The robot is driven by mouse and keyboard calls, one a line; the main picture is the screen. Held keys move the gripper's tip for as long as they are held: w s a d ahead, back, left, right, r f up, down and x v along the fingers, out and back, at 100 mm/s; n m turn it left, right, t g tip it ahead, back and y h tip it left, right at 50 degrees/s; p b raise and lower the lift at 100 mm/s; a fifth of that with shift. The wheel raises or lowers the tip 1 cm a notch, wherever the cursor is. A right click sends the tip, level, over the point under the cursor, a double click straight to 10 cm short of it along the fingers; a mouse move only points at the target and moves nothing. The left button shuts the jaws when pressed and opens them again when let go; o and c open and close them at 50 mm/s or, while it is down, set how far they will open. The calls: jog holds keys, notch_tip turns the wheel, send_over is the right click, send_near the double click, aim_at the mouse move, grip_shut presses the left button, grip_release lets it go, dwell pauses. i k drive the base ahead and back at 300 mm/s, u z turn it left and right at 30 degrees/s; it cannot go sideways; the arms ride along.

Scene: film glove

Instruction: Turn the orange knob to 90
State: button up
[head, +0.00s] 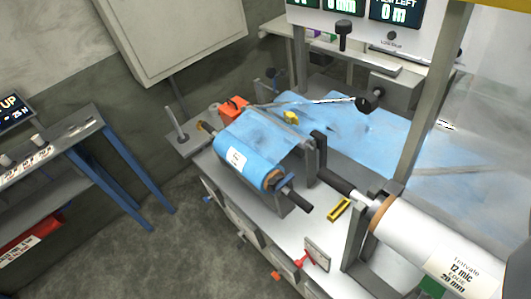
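I cannot make out for certain which thing is the orange knob. A small orange piece (276,276) shows low on the front of the machine bench, and a red-orange handle (304,259) sits to its right by a small pale plate. An orange-red block (234,106) lies behind the blue film roll (245,150). No scale or angle marking can be read on any of them. My gripper is not in view, and nothing in the frame shows contact with these parts.
A white labelled roll (440,240) sticks out at the lower right beside a grey post (420,110). A console (60,145) with pale knobs and a screen stands at the left on blue legs. A grey wall cabinet (175,30) hangs above. Concrete floor (165,255) between them is clear.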

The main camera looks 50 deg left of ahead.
aim_at(275, 274)
jog(key=u, duration=0.4)
jog(key=k, duration=1.05)
jog(key=u, duration=0.6)
jog(key=k, duration=0.5)
jog(key=z, duration=0.4)
jog(key=i, duration=1.3)
jog(key=u, duration=0.45)
